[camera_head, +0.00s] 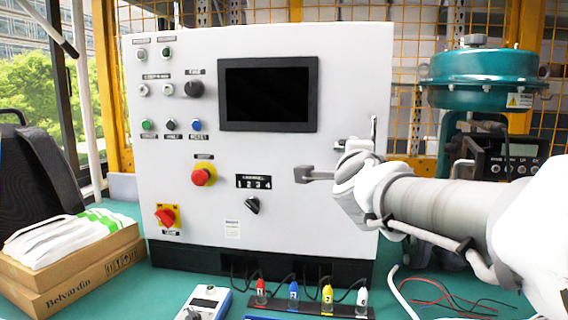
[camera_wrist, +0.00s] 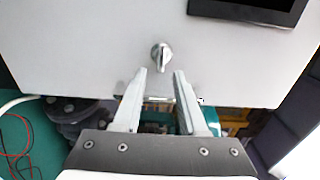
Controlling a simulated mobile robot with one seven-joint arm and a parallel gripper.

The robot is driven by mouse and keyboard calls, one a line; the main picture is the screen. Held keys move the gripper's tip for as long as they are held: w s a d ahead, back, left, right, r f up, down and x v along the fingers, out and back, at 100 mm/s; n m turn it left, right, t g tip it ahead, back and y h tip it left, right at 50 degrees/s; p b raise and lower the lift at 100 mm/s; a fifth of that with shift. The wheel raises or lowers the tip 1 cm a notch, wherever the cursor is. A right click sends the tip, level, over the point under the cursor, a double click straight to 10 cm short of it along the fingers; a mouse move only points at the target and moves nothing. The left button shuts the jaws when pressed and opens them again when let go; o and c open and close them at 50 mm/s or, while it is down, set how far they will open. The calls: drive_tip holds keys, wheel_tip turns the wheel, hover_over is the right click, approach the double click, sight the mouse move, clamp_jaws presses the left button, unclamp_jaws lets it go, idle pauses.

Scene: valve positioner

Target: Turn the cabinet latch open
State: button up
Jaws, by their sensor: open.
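The cabinet latch (camera_wrist: 161,56) is a small silver turn-knob on the pale cabinet face, near its edge. In the wrist view its raised grip runs roughly up and down the picture. My gripper (camera_wrist: 160,76) is open, its two pale fingers pointing at the latch with one on either side of its line. The fingertips appear just short of the latch; I cannot tell the exact gap in depth.
A dark screen (camera_head: 268,94) is left of my gripper. A red stop button (camera_head: 203,174) and a black selector (camera_head: 252,205) are lower left. A teal valve actuator (camera_head: 480,80) stands at right. Colored plugs (camera_head: 294,290) and loose wires lie in front.

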drive_tip(key=s+a+p, duration=0.3)
drive_tip(key=s+p, duration=0.1)
drive_tip(key=s, duration=1)
drive_tip(key=shift+s, duration=0.2)
drive_tip(key=s+a+f+n+g+y, duration=0.3)
drive_tip(key=a+f+n+g+y, duration=0.25)
drive_tip(key=f+n, duration=0.65)
drive_tip(key=s+d+f+n+g+h, duration=0.2)
drive_tip(key=s+d+f+n+g, duration=0.45)
drive_tip(key=s+n, duration=0.2)
wheel_tip(320, 180, up, 19)
drive_tip(key=s+p, duration=0.1)
drive_tip(key=p, duration=1.9)
drive_tip(key=shift+s+d+r+p, duration=0.2)
drive_tip(key=shift+s+d+p, duration=0.05)
drive_tip(key=shift+d+p, duration=0.15)
